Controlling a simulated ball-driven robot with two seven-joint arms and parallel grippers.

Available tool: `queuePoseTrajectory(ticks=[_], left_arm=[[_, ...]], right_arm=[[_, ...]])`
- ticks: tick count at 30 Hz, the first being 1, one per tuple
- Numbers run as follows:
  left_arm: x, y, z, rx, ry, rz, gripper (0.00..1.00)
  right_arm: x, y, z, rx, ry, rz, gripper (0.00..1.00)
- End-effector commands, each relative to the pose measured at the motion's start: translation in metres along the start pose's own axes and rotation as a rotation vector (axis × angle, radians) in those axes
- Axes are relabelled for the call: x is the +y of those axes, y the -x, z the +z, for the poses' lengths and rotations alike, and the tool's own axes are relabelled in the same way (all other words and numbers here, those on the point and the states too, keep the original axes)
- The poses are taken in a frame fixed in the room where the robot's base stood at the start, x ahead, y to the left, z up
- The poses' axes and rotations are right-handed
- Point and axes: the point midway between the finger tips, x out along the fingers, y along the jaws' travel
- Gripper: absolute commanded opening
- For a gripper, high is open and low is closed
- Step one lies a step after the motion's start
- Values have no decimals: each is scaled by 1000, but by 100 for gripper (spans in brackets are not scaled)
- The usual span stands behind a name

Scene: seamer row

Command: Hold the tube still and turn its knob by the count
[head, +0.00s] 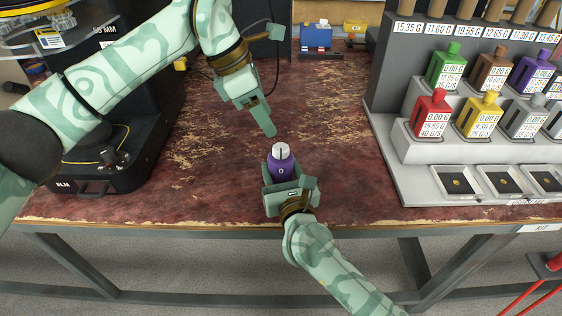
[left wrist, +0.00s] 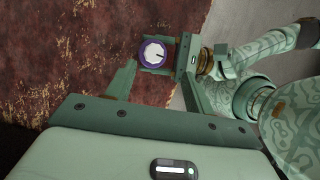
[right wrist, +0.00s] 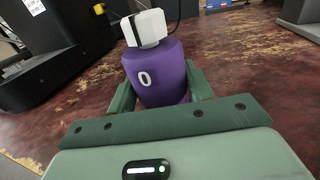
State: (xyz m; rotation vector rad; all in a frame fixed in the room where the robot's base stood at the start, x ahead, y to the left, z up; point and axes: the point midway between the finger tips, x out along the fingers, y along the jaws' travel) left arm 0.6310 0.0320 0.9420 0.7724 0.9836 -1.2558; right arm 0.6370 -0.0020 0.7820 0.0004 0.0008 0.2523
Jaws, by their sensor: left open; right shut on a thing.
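The tube (head: 281,168) is purple with a white 0 on its front and stands upright near the table's front edge. Its white knob (head: 280,149) is on top and carries a dark line. In the right wrist view the dark mark on the knob (right wrist: 147,27) shows roughly above the 0 on the tube (right wrist: 160,78). My right gripper (head: 290,186) is shut on the tube's body, a finger on each side. My left gripper (head: 268,130) is open and empty, above and behind the knob. In the left wrist view the knob (left wrist: 153,51) lies just beyond its open fingers, apart from them.
A grey stepped rack (head: 400,150) with several coloured, labelled bottles stands at the right. A black machine (head: 120,165) stands at the left under my left arm. A blue box (head: 316,36) is at the back. The worn red tabletop (head: 215,130) around the tube is clear.

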Motion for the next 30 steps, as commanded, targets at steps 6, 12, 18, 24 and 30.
queuePoseTrajectory(ticks=[6, 12, 18, 24, 30], left_arm=[[-47, -51, 18, -390, 338, -263, 53], [-82, -45, 28, -808, 1032, -746, 53], [-70, -34, -14, -1001, 1862, -1303, 53], [-60, -55, -72, 977, -2445, 1655, 53], [-60, -70, -96, 799, -2274, 1511, 53]], right_arm=[[0, 0, 0, 0, 0, 0, 25], [0, 0, 0, 0, 0, 0, 25], [0, 0, 0, 0, 0, 0, 25], [0, 0, 0, 0, 0, 0, 25], [0, 0, 0, 0, 0, 0, 25]])
